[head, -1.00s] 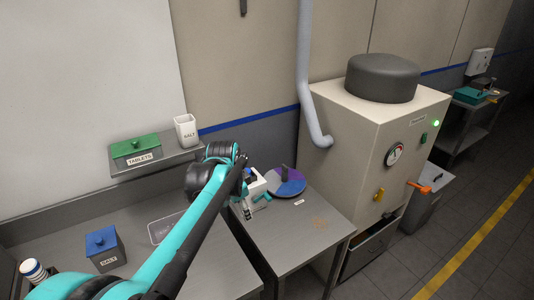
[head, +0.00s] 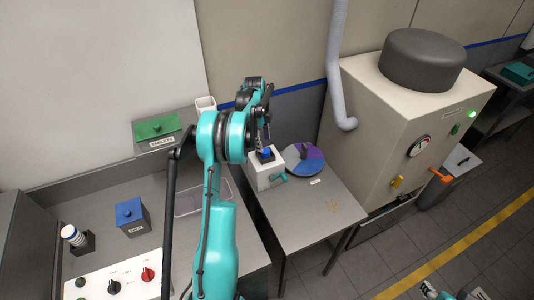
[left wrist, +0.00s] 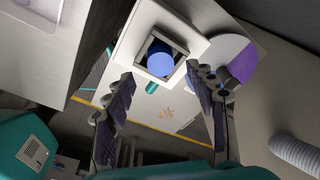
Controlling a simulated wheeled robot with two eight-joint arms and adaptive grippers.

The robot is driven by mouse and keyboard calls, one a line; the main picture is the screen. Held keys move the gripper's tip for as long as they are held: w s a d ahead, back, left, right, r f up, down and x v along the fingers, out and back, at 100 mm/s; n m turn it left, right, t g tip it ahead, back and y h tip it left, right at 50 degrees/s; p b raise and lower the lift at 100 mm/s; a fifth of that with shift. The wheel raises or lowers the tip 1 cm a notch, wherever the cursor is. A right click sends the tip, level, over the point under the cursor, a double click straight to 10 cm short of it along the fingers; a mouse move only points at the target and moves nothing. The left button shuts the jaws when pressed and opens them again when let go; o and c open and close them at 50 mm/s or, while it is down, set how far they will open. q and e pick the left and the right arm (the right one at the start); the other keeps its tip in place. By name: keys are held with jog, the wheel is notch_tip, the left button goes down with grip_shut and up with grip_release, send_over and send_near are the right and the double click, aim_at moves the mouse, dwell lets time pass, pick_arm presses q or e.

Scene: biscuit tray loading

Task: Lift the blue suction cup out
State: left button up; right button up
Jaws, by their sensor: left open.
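The blue suction cup (head: 267,153) sits in the dark square opening on top of a white box (head: 262,178) on the right-hand table. The left wrist view shows the blue cup (left wrist: 160,62) from above, round and inside the square frame, with the white box (left wrist: 190,18) around it. My left gripper (head: 264,143) is just above the box. In the left wrist view my left gripper (left wrist: 160,76) is open, its two fingers apart on either side of the cup in the picture and nothing between them. Dark and teal parts at the bottom right of the head view may be my right gripper.
A purple and grey disc (head: 304,160) with a dark knob lies right of the box. A teal piece (head: 279,178) is at the box's front. The big cream machine (head: 385,120) with a grey hose stands at right. A clear tray (head: 186,200) is at left.

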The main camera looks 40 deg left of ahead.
aim_at(265, 151)
pick_arm(q)
jog(key=f, duration=0.4)
jog(key=shift+w+d+f, duration=0.15)
jog(key=shift+d+f, duration=0.1)
jog(key=shift+d, duration=0.05)
jog(key=c, duration=1.1)
jog(key=shift+c, duration=0.2)
jog(key=shift+r, duration=0.15)
